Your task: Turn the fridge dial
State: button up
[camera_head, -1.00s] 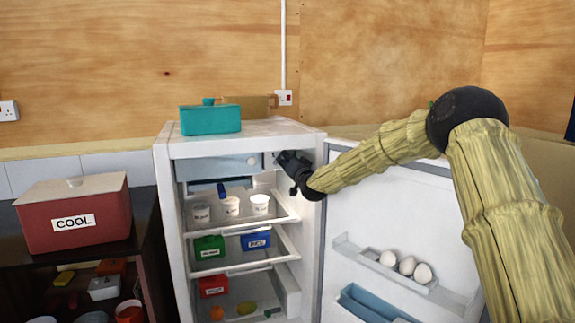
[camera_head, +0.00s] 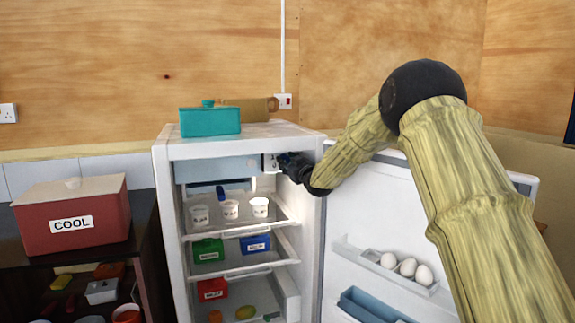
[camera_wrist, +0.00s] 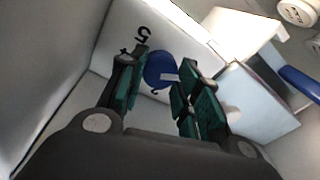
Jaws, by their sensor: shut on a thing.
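The fridge dial (camera_wrist: 157,66) is a round blue knob with a pale pointer bar. It sits on a white panel with black numbers; 5, 4 and 2 show around it in the wrist view. My gripper (camera_wrist: 166,72) has its green-padded fingers on either side of the dial and is shut on it. In the head view my gripper (camera_head: 284,161) reaches into the top right of the open fridge (camera_head: 163,200), at the white dial housing (camera_head: 269,161). The dial itself is hidden there.
The fridge door (camera_head: 380,210) stands open to the right, under my arm, with eggs (camera_head: 407,267) in its rack. Shelves of cups (camera_head: 230,208) and small tubs lie below my gripper. A teal box (camera_head: 210,121) stands on top, and a red COOL box (camera_head: 72,215) at left.

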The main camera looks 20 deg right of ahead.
jog(key=shift+f+n, duration=0.3)
jog(key=shift+n, duration=0.5)
jog(key=o, duration=1.1)
jog(key=shift+d, duration=0.15)
jog(key=shift+c, duration=0.2)
jog(key=shift+r, duration=0.15)
